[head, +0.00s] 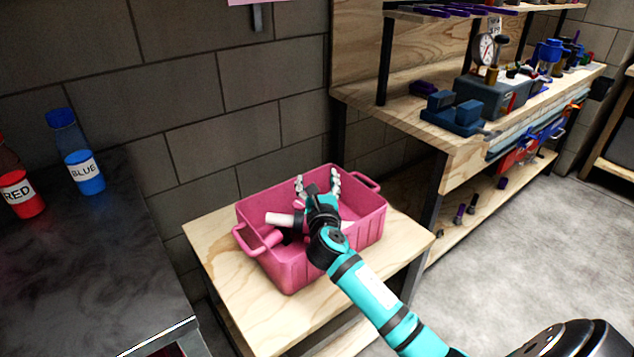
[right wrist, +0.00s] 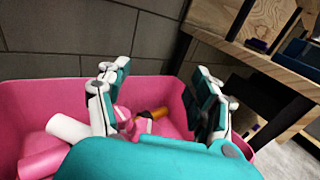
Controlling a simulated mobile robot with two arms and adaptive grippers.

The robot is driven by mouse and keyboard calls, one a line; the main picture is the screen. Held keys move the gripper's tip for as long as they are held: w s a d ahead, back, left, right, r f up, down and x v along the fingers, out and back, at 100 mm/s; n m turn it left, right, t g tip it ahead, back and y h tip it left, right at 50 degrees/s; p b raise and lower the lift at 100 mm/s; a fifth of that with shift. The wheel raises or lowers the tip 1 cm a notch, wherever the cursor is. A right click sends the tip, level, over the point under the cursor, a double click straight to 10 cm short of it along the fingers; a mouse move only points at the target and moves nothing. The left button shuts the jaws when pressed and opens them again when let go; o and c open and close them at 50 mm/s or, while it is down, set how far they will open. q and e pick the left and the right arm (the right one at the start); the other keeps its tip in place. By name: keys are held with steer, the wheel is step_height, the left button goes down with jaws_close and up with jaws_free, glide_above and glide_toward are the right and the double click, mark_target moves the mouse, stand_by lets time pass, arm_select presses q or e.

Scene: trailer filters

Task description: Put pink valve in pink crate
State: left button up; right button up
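The pink crate (head: 290,268) stands on a small wooden table. My right gripper (head: 318,184) is over the crate, its fingers spread and pointing toward the crate's back side. In the right wrist view the two fingers of the gripper (right wrist: 157,95) are wide apart, with the crate's pink wall (right wrist: 150,90) behind them. A small pink part (right wrist: 124,114) shows beside the left finger, low in the crate. It may be the pink valve, but the finger partly hides it and I cannot tell. My left gripper is not in view.
A pale pink-white cylinder (head: 281,219) lies in the crate. A dark counter (head: 90,270) with red (head: 20,190) and blue (head: 80,160) bottles is at left. A wooden workbench (head: 450,150) with tools stands at right. A block wall is close behind the crate.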

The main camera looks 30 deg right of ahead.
steer(key=shift+r, duration=0.55)
steer(key=p+v, duration=0.2)
steer(key=v, duration=1)
steer(key=shift+r, duration=0.1)
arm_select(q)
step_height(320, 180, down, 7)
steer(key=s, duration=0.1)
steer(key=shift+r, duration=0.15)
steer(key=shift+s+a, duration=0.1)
